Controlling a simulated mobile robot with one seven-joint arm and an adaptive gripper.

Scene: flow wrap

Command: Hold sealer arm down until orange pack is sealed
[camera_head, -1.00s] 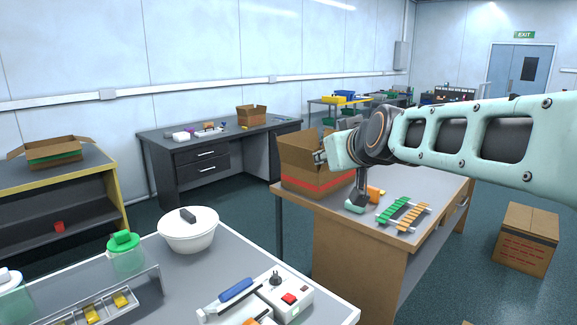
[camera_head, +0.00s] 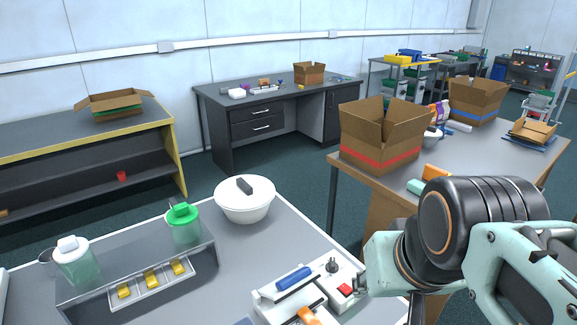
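The sealer (camera_head: 335,276) is a white machine on the near table with a red button (camera_head: 345,290), a black knob and an arm with a blue handle (camera_head: 294,278). The sealer arm appears raised at its left side. An orange pack (camera_head: 309,316) lies at the sealer's front and is cut off by the bottom edge of the view. My gripper (camera_head: 360,285) is at the right end of the sealer, close to the red button. Its fingers are small and partly hidden by my wrist, so I cannot tell whether they are open or touching anything.
A metal rack (camera_head: 205,262) holds yellow pieces. A red-striped carton (camera_head: 383,137) stands on the table behind. The grey tabletop left of the sealer is mostly clear.

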